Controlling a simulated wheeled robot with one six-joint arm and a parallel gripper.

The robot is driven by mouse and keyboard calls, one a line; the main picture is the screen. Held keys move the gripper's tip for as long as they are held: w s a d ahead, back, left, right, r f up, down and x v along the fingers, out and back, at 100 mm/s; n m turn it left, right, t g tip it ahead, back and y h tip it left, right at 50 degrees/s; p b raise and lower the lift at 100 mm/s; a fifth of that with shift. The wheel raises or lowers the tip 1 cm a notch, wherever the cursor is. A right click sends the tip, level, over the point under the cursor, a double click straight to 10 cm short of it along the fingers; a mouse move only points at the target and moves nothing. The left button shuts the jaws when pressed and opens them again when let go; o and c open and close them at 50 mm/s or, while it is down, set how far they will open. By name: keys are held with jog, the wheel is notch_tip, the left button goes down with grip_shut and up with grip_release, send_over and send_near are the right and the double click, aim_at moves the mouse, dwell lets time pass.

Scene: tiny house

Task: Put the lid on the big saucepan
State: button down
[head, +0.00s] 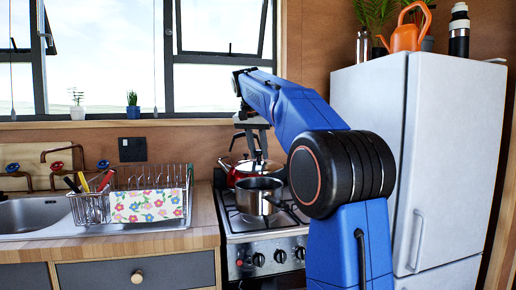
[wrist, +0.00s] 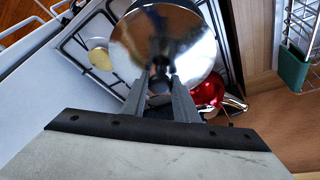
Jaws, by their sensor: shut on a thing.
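The big saucepan (head: 258,200), a steel pot with an open top and a dark inside, stands on the front of the stove. My gripper (head: 257,156) is above and a little behind it, over the stove. It is shut on the knob of a shiny round steel lid (head: 262,167). In the wrist view, the lid (wrist: 190,58) fills the upper middle, in front of my gripper's fingertips (wrist: 160,90). The lid is apart from the saucepan, and in the wrist view it hides most of what lies below.
A red kettle (head: 236,178) stands close behind the saucepan and also shows in the wrist view (wrist: 207,94). A dish rack (head: 92,208) with a flowered cloth (head: 146,205) is left of the stove. A white fridge (head: 375,90) stands to the right.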

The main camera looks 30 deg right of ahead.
aim_at(258, 161)
jog(key=shift+f, duration=2.45)
jog(key=shift+s+a+f, duration=0.1)
jog(key=shift+f, duration=0.4)
dwell(0.9)
jog(key=c, duration=0.8)
grip_release()
jog(key=shift+c, duration=0.2)
jog(key=shift+r, duration=0.15)
jog(key=shift+r, duration=3.35)
